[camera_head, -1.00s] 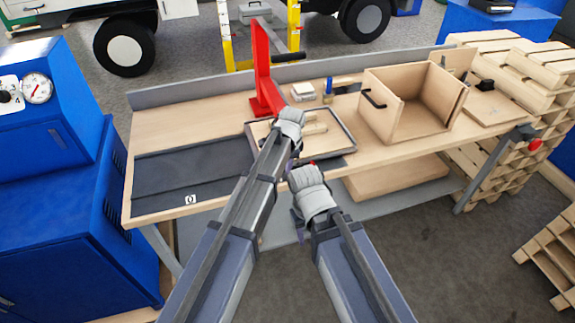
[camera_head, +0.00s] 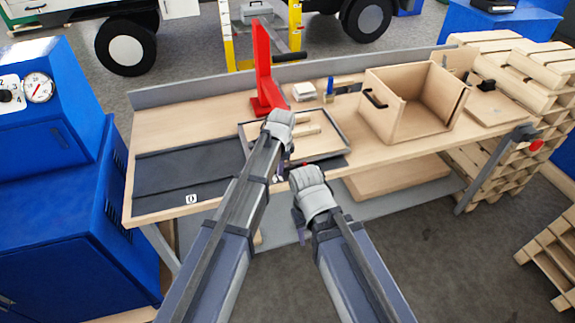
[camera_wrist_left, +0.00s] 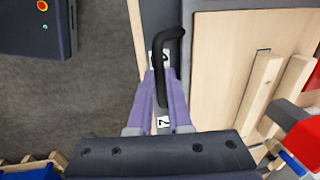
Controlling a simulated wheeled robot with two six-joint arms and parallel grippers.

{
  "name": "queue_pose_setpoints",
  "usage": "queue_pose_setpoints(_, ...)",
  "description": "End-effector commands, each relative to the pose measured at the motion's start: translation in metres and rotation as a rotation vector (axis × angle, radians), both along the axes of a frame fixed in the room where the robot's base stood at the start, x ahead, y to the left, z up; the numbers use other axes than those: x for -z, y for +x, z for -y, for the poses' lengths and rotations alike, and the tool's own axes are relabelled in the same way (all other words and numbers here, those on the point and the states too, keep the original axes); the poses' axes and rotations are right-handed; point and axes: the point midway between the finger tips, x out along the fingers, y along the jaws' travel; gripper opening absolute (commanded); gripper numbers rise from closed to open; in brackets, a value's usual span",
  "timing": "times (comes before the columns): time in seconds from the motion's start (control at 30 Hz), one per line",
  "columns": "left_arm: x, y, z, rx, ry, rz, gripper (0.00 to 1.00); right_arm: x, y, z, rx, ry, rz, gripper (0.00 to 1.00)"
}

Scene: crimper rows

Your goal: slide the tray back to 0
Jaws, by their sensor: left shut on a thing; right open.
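The tray (camera_head: 333,119) is a shallow wooden tray with a dark rim, on the dark track of the bench, right of the white "0" label (camera_head: 191,198). It also shows in the left wrist view (camera_wrist_left: 225,60), holding light wooden strips (camera_wrist_left: 262,92). My left gripper (camera_head: 281,172) is at the tray's front edge. In the left wrist view its purple fingers (camera_wrist_left: 160,80) are shut on a black bent handle (camera_wrist_left: 170,38). My arm hides part of the tray and track. My right gripper (camera_head: 298,222) is open and empty in front of the bench, its fingertips partly hidden.
The dark track (camera_head: 185,170) is clear between the tray and "0". A red press (camera_head: 264,75) stands behind the tray. An open wooden box (camera_head: 405,110) stands to its right. A blue cabinet (camera_head: 60,200) is left of the bench. A number label (camera_wrist_left: 163,121) shows near my left fingers.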

Motion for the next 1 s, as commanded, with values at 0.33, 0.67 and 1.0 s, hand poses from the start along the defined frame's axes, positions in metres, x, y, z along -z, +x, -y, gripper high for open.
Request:
queue_pose_setpoints(0.33, 0.000, -0.033, -0.093, -0.008, 0.003, -0.001, 0.00, 0.000, 0.000, 0.000, 0.000, 0.000, 0.000, 0.50)
queue_pose_setpoints(0.67, 0.000, -0.061, -0.180, -0.008, 0.002, -0.002, 0.00, 0.000, 0.000, 0.000, 0.000, 0.000, 0.000, 0.50)
queue_pose_setpoints(1.0, 0.000, -0.090, -0.270, -0.007, 0.001, -0.002, 0.00, 0.000, 0.000, 0.000, 0.000, 0.000, 0.000, 0.50)
